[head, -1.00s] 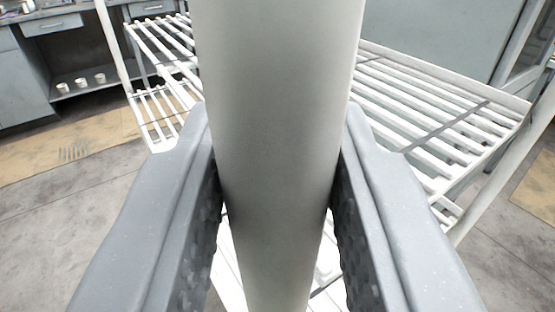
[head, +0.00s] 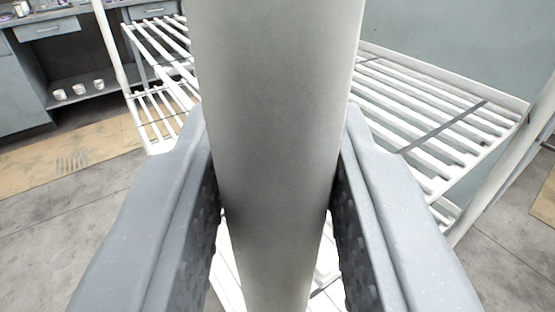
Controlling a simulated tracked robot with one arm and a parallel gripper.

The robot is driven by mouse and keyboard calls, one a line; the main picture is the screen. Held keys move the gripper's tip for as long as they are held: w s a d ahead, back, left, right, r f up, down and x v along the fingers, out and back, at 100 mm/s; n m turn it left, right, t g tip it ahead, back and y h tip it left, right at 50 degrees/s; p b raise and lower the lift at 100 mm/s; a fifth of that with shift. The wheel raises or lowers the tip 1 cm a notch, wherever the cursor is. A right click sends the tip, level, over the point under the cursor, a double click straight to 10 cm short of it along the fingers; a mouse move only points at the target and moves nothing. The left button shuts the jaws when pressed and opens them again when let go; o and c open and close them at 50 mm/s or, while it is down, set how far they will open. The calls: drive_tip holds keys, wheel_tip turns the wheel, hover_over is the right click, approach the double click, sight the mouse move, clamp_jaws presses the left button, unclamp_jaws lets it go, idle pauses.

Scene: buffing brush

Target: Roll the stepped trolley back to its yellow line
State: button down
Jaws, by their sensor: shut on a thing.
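The stepped trolley (head: 430,110) is a white frame with slatted shelves at different heights, spreading behind my gripper to the left and right. A thick pale upright post (head: 275,130) of it fills the middle of the view. My gripper (head: 277,195) is shut on this post, one dark padded finger against each side. The post hides the middle of the shelves. The trolley's wheels are out of view. A yellowish floor band (head: 70,160), worn and with a dark grate-like mark, lies at the left; I cannot tell whether it is the yellow line.
A grey bench with drawers (head: 50,30) stands at the back left, with several small white cups (head: 78,90) on its low shelf. A grey-green wall or cabinet (head: 450,40) is behind the trolley at the right. Bare grey floor (head: 60,235) is open at the left.

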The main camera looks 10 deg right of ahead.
drive_tip(key=shift+w+a+r+p, duration=0.1)
drive_tip(key=shift+w+a+p, duration=0.15)
drive_tip(key=shift+w, duration=0.2)
drive_tip(key=shift+w+a+r+p, duration=0.1)
drive_tip(key=shift+w+a+p, duration=0.05)
drive_tip(key=shift+w+p, duration=0.25)
drive_tip(key=shift+w+a+f, duration=0.15)
drive_tip(key=shift+w+f, duration=0.05)
drive_tip(key=shift+w, duration=0.15)
drive_tip(key=shift+a+r, duration=0.15)
drive_tip(key=shift+r, duration=0.15)
drive_tip(key=shift+w+a+r, duration=0.1)
drive_tip(key=c, duration=1.6)
unclamp_jaws()
drive_tip(key=o, duration=0.4)
drive_tip(key=shift+w, duration=0.2)
drive_tip(key=shift+f, duration=0.25)
drive_tip(key=shift+s, duration=0.1)
